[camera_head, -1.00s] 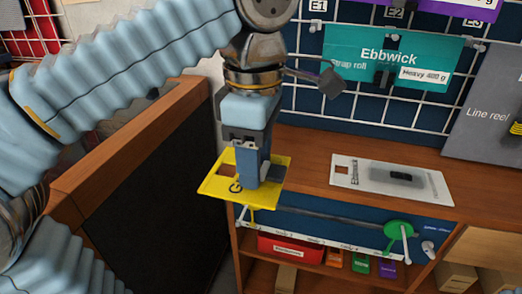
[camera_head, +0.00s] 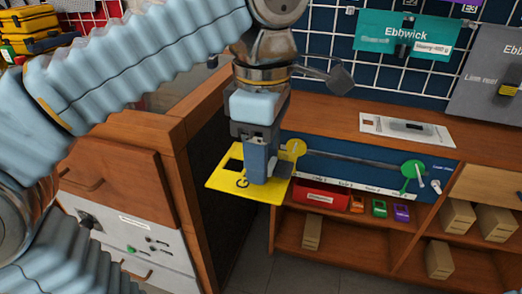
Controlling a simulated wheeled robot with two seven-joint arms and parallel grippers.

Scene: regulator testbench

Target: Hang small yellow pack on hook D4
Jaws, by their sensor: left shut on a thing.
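My left gripper (camera_head: 260,180) points down and is shut on the small yellow pack (camera_head: 226,181), a flat yellow card with a dark square opening near its left side. The pack is held roughly level in front of the wooden shelf unit, clear of the counter. The gripper covers its middle. The white wire grid (camera_head: 335,50) with hooks stands at the back on a dark blue panel. Hook D4 cannot be made out. My right gripper is not in view.
A teal Ebbwick pack (camera_head: 400,38) and a grey pack (camera_head: 490,85) hang on the grid. A white pack (camera_head: 405,128) lies on the wooden counter (camera_head: 325,128).

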